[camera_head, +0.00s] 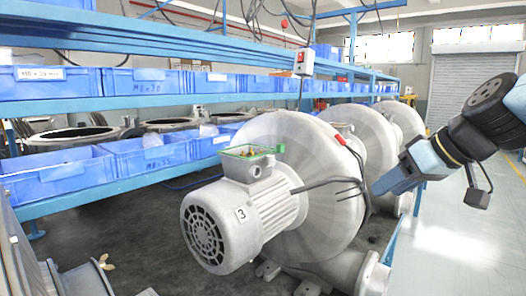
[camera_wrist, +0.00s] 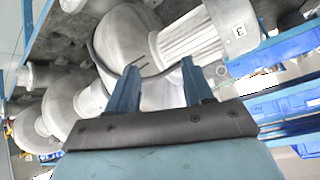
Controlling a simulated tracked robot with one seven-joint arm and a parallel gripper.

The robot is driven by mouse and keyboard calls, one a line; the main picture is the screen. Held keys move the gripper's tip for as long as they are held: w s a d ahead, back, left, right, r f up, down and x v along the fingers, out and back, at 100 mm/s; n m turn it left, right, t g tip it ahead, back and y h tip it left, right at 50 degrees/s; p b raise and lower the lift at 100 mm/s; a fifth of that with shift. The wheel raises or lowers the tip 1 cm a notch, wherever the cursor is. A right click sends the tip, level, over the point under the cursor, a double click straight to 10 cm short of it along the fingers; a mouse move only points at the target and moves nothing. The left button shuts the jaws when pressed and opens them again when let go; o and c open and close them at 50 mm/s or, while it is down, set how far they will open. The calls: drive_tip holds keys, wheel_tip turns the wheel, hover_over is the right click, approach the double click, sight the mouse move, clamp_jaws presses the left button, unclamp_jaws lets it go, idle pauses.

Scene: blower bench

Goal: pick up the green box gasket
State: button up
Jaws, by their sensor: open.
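The green box gasket (camera_head: 250,151) is a thin green frame on top of the open grey terminal box (camera_head: 247,167) of the blower motor marked 3 (camera_head: 240,221) in the head view. Small brass-coloured parts show within it. I cannot make out the gasket in the wrist view. My gripper (camera_head: 376,189) is to the right of the motor and blower, apart from the gasket. In the wrist view my gripper (camera_wrist: 157,78) has its two blue fingers spread with nothing between them.
The large grey blower housing (camera_head: 300,180) stands between my gripper and the terminal box, with black cables (camera_head: 325,184) sticking out. More blowers (camera_head: 360,135) stand behind. Blue bins (camera_head: 150,153) fill the shelves at left. Open floor (camera_head: 460,240) lies at right.

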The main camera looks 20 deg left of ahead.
sight(283, 146)
drive_tip(key=w+a+r+n+y, duration=0.3)
drive_tip(key=w+a+r, duration=0.15)
drive_tip(key=a, duration=0.25)
drive_tip(key=w+a+r+n+y, duration=0.2)
drive_tip(key=w+a+r+n, duration=0.1)
drive_tip(key=w+a, duration=0.3)
drive_tip(key=x, duration=1.3)
drive_tip(key=shift+w+a+r, duration=0.1)
drive_tip(key=shift+a+r, duration=0.2)
drive_tip(key=shift+a, duration=0.15)
drive_tip(key=shift+y, duration=0.3)
clamp_jaws()
